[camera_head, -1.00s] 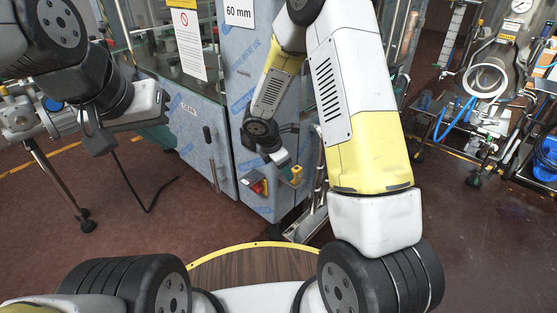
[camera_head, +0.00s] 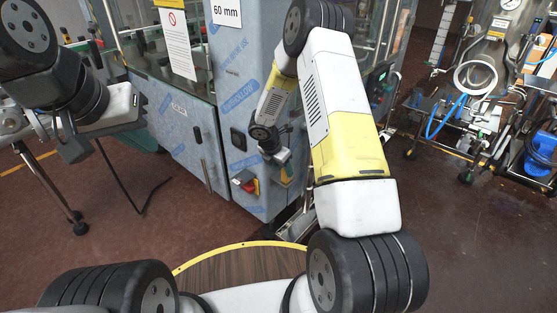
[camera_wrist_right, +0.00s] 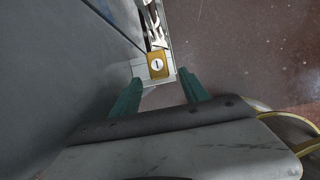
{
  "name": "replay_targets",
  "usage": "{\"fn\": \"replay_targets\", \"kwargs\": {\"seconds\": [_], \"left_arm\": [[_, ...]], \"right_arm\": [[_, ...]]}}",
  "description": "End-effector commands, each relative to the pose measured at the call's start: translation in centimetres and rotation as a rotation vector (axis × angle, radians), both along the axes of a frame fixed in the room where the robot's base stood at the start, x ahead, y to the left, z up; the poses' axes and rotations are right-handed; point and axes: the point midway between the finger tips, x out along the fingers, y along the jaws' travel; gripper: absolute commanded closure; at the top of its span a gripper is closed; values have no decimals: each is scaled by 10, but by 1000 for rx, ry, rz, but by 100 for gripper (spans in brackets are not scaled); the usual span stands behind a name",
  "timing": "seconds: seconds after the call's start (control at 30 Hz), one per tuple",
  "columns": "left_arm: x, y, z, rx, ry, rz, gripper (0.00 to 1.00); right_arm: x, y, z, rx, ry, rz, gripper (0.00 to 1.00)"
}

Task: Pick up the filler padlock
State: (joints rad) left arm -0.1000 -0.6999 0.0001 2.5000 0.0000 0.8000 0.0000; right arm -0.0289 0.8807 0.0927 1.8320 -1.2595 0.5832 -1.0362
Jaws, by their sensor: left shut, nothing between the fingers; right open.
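The filler padlock (camera_wrist_right: 157,66) is a small brass-yellow block with a pale round mark, hanging at a metal hasp in the right wrist view. In the head view a small yellow piece (camera_head: 286,178), apparently the padlock, shows on the cabinet front just below my right gripper (camera_head: 284,157). In the wrist view the right gripper's two teal fingers (camera_wrist_right: 160,80) are spread apart. The padlock lies just beyond their tips, between them in the picture, and I see no contact. My left gripper (camera_head: 75,148) is shut and empty at the left, far from the padlock.
The blue-grey filler cabinet (camera_head: 235,90) stands in front, with a red-and-yellow switch (camera_head: 245,181) left of the padlock. A metal stand with hoses (camera_head: 480,100) is at the right. Brown floor (camera_head: 470,240) is open at the lower right.

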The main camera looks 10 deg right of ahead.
Motion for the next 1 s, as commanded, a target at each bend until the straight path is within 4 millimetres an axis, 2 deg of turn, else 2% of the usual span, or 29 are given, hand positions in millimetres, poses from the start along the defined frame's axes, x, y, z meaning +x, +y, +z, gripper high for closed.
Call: {"fn": "replay_targets", "kwargs": {"seconds": [0.13,0.3,0.4,0.7,0.77,0.97,1.0], "left_arm": [[0,0,0,0,0,0,100],[0,0,0,0,0,0,100],[0,0,0,0,0,0,100],[0,0,0,0,0,0,100],[0,0,0,0,0,0,100],[0,0,0,0,0,0,100],[0,0,0,0,0,0,100]], "right_arm": [[9,-13,-2,0,1,-4,47],[14,-20,-31,0,2,-1,47],[17,-23,-41,0,0,-1,47],[19,-25,-46,0,-1,-2,47],[19,-25,-46,0,-1,-2,57],[19,-25,-46,-1,-1,-1,96],[19,-25,-46,-1,-1,-1,100]]}}
